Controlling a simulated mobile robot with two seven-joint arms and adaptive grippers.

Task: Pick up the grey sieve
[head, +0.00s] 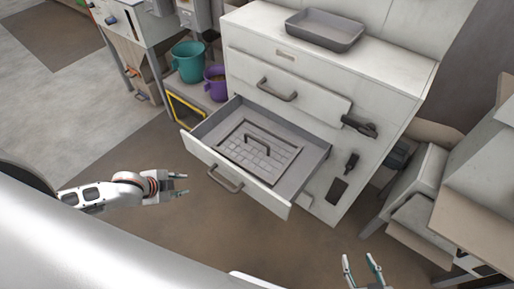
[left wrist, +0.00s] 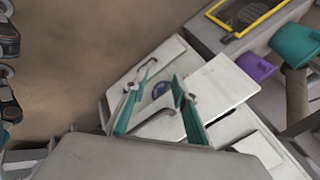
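The grey sieve (head: 278,160), a flat square with a grid and a dark bar handle, lies in the open drawer (head: 201,128) of the white cabinet. My left gripper (head: 183,184) is open and empty, left of the drawer front and outside it. In the left wrist view its two teal-edged fingers (left wrist: 158,108) are apart, with white panels behind them. I cannot make out the sieve in that view. My right gripper (head: 361,264) is open and empty at the bottom of the head view, in front of and right of the drawer, away from the sieve.
A grey tray (head: 325,29) sits on the cabinet top. A teal bucket (head: 188,62) and a purple bucket (head: 215,84) stand left of the drawer, above a yellow frame (head: 186,112). The drawer handle (head: 225,180) sticks out in front. The floor before the drawer is clear.

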